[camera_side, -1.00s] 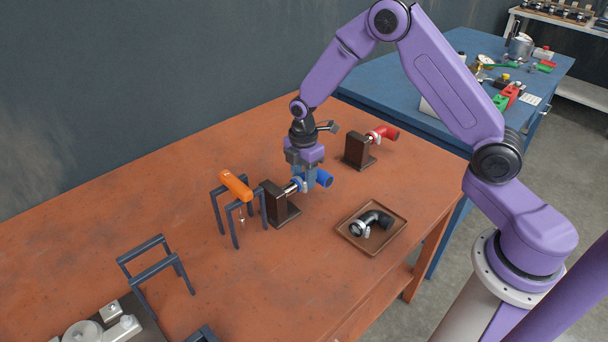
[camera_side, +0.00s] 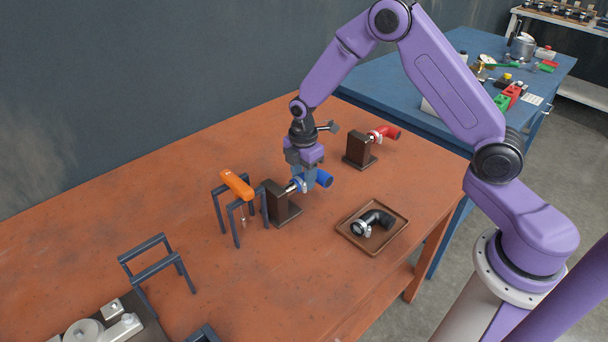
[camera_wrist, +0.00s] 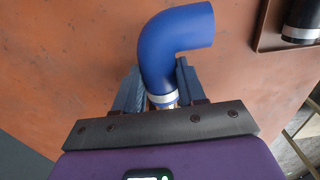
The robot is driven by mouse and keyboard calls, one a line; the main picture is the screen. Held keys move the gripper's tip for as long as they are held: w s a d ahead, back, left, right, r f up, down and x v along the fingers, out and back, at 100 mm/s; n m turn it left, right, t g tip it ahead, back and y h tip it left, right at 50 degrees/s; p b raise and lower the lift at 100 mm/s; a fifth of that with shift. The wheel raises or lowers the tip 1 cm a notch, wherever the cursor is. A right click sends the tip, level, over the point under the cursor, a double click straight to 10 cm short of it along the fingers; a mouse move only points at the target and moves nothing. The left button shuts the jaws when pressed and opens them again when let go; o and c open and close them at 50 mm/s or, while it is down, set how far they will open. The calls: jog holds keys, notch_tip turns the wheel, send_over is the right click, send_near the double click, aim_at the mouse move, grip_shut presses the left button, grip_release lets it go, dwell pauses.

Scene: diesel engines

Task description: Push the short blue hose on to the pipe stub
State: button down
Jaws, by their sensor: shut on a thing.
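The short blue hose (camera_side: 324,179) is a bent elbow with a pale clamp band near one end. My gripper (camera_side: 306,178) points down and is shut on it. In the wrist view the blue hose (camera_wrist: 168,50) sits between the two fingers (camera_wrist: 158,88), its open end toward the upper right. The metal pipe stub (camera_side: 291,188) sticks out of a dark brown block (camera_side: 279,204), and the hose's banded end is at the stub. A bit of the stub shows below the band in the wrist view. How far the hose covers the stub is hidden by my gripper.
A brown tray (camera_side: 350,239) with a black hose (camera_side: 377,219) lies to the right. Another block (camera_side: 357,150) holds a red hose (camera_side: 385,132) behind. An orange-handled tool (camera_side: 237,185) hangs on a dark rack (camera_side: 218,212) to the left.

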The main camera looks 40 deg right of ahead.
aim_at(302, 175)
jog(key=shift+a, duration=0.15)
dwell(0.3)
jog(key=c, duration=0.6)
grip_release()
jog(key=shift+c, duration=0.2)
jog(key=shift+r, duration=4)
